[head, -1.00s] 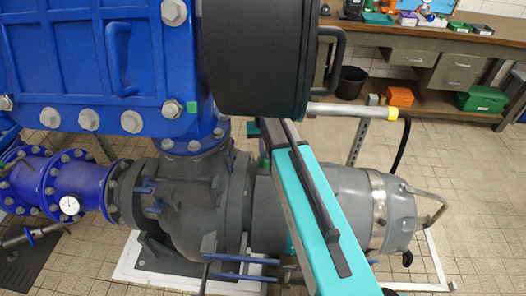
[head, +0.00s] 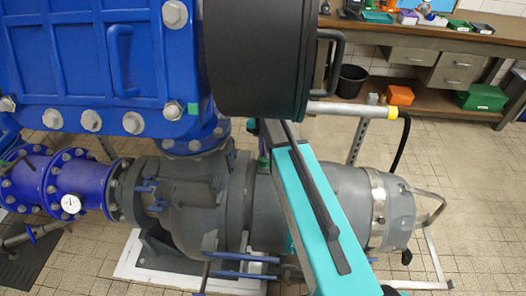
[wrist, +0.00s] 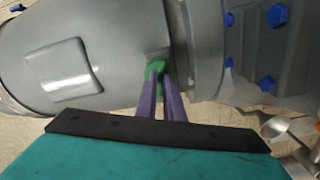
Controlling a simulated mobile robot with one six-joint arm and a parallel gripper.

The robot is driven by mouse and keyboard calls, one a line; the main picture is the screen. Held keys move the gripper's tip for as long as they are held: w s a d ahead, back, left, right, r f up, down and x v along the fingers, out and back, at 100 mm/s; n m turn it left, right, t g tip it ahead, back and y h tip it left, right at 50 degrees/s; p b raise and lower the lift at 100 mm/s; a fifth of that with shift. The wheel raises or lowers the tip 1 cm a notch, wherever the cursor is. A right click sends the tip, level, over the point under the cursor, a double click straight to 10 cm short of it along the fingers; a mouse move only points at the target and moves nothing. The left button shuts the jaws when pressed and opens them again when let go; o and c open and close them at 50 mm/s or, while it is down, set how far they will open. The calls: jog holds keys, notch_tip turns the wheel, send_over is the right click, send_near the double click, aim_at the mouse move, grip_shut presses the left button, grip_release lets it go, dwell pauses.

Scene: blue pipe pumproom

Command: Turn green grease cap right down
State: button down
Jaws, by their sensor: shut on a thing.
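The green grease cap (wrist: 156,68) sits on the grey pump body near a flange, in the middle of the wrist view. My gripper (wrist: 160,80) has its two purple fingers shut on the cap, which shows between and just beyond the fingertips. In the head view my teal arm crosses the pump (head: 265,205), and a small bit of green shows beside the arm near the flange. The fingers are mostly hidden there, and the cap's turn angle cannot be told.
A large blue housing (head: 90,60) and a dark cylinder (head: 257,60) stand above the pump. Blue pipe (head: 70,185) with a gauge (head: 70,204) runs left. A workbench (head: 430,40) is at the back right. Tiled floor is clear at the right.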

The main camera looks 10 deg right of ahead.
jog(key=shift+w+r, duration=0.1)
jog(key=shift+w, duration=0.1)
jog(key=c, duration=2)
grip_release()
jog(key=shift+o, duration=0.7)
jog(key=shift+s, duration=0.1)
notch_tip(320, 180, up, 14)
jog(key=b, duration=0.1)
jog(key=shift+b, duration=0.35)
jog(key=shift+f, duration=0.2)
